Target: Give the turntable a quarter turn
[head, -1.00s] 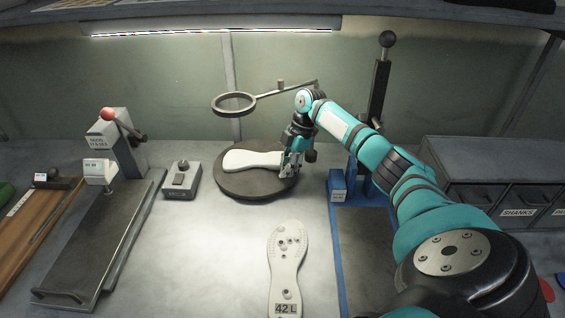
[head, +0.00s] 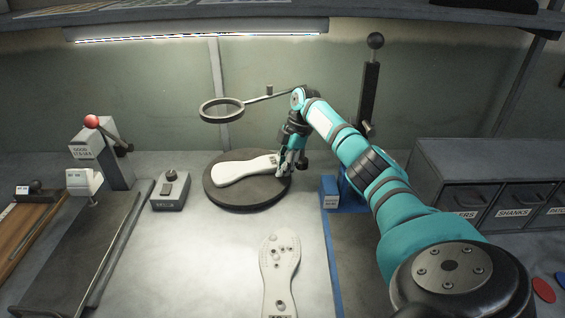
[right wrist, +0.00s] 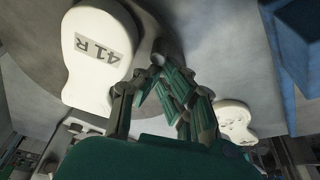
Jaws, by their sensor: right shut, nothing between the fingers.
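The turntable (head: 247,199) is a dark round disc on the bench, left of my right gripper. A white sole mould (head: 240,170) lies across it, tilted in the head view with its right end higher. In the right wrist view the mould (right wrist: 92,65) carries a "41 R" label, with the turntable (right wrist: 150,20) beneath. My right gripper (head: 284,172) is shut and empty at the turntable's right rim, close to the mould's right end. Its fingers show in the right wrist view (right wrist: 160,85). I cannot tell whether they touch the rim. My left gripper is not in view.
A ring on an arm (head: 222,110) hangs above the turntable. A grey control box (head: 170,191) stands left of it, a lever press (head: 95,150) further left. Another white sole (head: 279,270) lies in front. A blue-based stand (head: 330,190) and drawers (head: 480,190) are right.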

